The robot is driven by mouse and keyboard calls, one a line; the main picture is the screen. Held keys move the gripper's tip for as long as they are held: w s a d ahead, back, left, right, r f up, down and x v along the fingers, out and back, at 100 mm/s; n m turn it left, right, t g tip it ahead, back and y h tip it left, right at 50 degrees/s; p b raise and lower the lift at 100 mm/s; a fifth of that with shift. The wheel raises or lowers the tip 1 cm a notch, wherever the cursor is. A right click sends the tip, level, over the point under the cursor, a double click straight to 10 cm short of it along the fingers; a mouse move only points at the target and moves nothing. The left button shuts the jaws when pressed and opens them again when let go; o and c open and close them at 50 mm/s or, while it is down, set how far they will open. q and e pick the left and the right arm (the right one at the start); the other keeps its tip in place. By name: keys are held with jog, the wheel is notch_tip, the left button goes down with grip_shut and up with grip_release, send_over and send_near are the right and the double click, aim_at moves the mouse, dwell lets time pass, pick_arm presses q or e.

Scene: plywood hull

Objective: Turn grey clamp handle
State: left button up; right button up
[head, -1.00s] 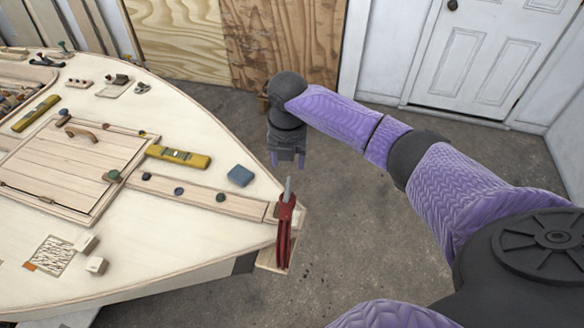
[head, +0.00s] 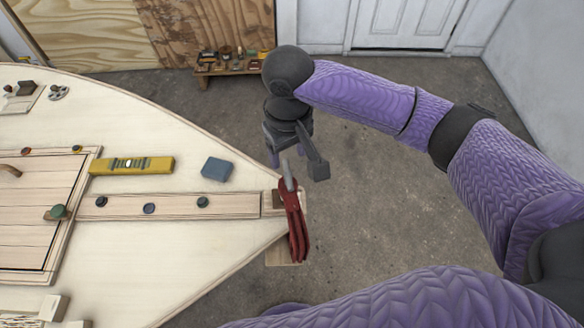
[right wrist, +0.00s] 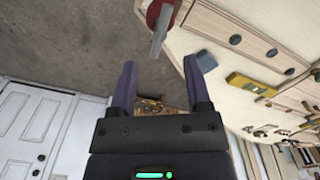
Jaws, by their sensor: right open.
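A dark red clamp (head: 294,222) is fixed at the pointed tip of the plywood hull (head: 225,262). Its grey handle (head: 288,174) sticks up from the red body. In the right wrist view the grey handle (right wrist: 159,42) hangs below the red clamp (right wrist: 160,12), just beyond the fingers and roughly centred between them. My right gripper (head: 288,156) is open and empty, close behind the handle in the head view; its fingers (right wrist: 160,72) look apart from it. One finger is partly hidden in the head view. My left gripper is not in view.
On the deck lie a blue block (head: 216,169), a yellow level (head: 132,165) and a plank with several dark knobs (head: 148,208). A low wooden bench (head: 235,68) with small items stands by the back wall. The concrete floor right of the hull is clear.

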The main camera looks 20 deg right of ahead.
aim_at(289, 174)
notch_tip(289, 174, down, 6)
jog(key=shift+r+b, duration=0.1)
jog(key=shift+b, duration=0.65)
jog(key=shift+f, duration=0.35)
grip_shut()
